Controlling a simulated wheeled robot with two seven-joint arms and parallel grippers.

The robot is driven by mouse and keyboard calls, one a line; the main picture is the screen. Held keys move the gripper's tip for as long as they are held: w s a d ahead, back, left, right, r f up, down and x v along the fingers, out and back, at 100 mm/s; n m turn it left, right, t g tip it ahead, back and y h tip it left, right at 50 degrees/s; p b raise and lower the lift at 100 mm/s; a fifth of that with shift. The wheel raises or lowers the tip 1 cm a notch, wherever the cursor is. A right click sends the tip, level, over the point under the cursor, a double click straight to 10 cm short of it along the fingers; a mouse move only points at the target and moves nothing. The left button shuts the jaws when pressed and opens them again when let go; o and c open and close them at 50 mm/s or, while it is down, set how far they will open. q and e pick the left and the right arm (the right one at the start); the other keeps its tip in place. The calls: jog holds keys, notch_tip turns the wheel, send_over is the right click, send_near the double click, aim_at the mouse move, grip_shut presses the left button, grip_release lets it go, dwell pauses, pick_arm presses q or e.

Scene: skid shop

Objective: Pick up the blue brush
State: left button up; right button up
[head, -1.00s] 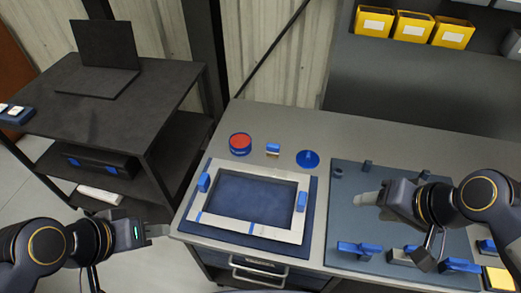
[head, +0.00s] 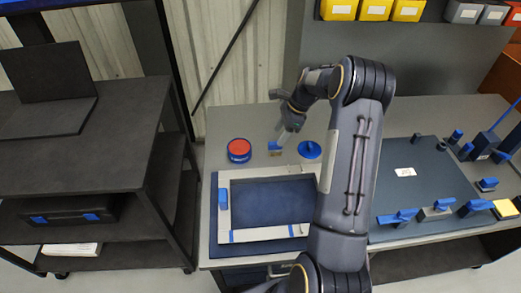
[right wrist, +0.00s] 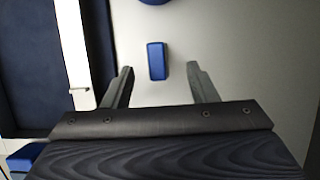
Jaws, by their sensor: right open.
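The blue brush (head: 274,146) is a small block with a blue top and a paler lower part, on the grey bench behind the framed screen. In the right wrist view the brush (right wrist: 157,61) shows as a blue block, lying between the lines of the two fingers and slightly beyond their tips. My right gripper (head: 284,139) is open and empty, close beside the brush in the head view. In the right wrist view the gripper (right wrist: 161,72) has a finger on each side with clear gaps to the brush. My left gripper is out of view.
A red-topped blue tin (head: 239,150) stands left of the brush and a round blue item (head: 310,150) stands right. The framed screen (head: 225,236) lies in front, partly hidden by my right arm. A dark mat (head: 405,200) with several fixtures is at right.

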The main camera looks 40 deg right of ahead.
aim_at(274, 147)
jog(key=x, duration=0.2)
jog(key=p+x, duration=0.1)
jog(key=x, duration=0.3)
jog(key=shift+s+f+p, duration=0.3)
jog(key=shift+p, duration=0.05)
jog(key=shift+w+a+f, duration=0.1)
jog(key=shift+a+f, duration=0.05)
jog(key=shift+f, duration=0.25)
jog(key=c, duration=1.1)
jog(key=shift+r, duration=0.15)
